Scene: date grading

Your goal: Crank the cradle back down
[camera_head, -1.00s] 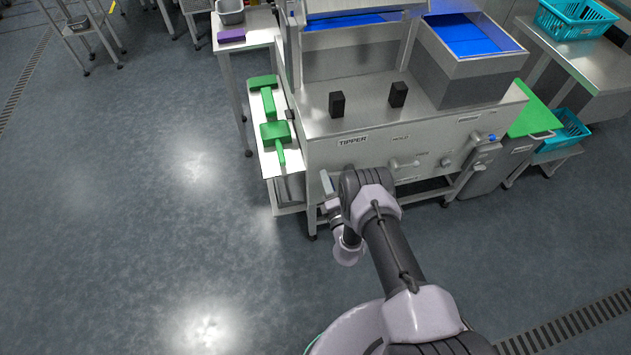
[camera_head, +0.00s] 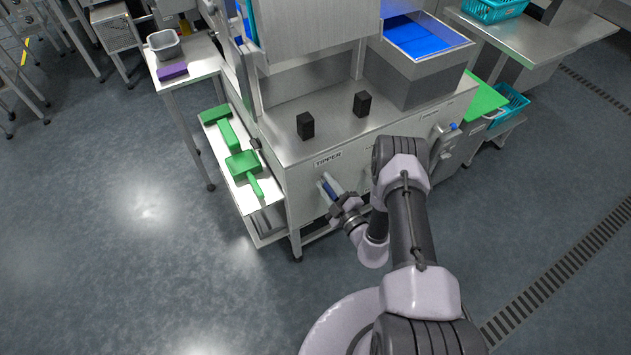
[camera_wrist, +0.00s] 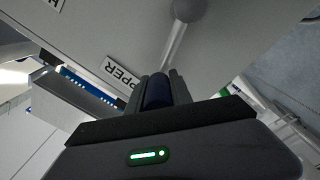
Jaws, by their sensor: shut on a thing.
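The tipper machine (camera_head: 285,165) stands ahead, with a TIPPER label on its front panel. Below the label a crank with a blue grip (camera_head: 329,190) sticks out. My gripper (camera_head: 337,200) is shut on this grip. In the wrist view the blue grip (camera_wrist: 157,92) sits between my fingers (camera_wrist: 161,95), and the crank's metal arm (camera_wrist: 176,42) runs up to a round hub (camera_wrist: 188,9). The cradle seems to be the large steel-faced part (camera_head: 315,28) at the top, cut off by the picture edge; its full tilt cannot be seen.
Two black blocks (camera_head: 306,126) (camera_head: 362,104) are on the machine top. A bin with blue inside (camera_head: 412,35) is at right. My arm hides part of the front panel. The floor at left is clear.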

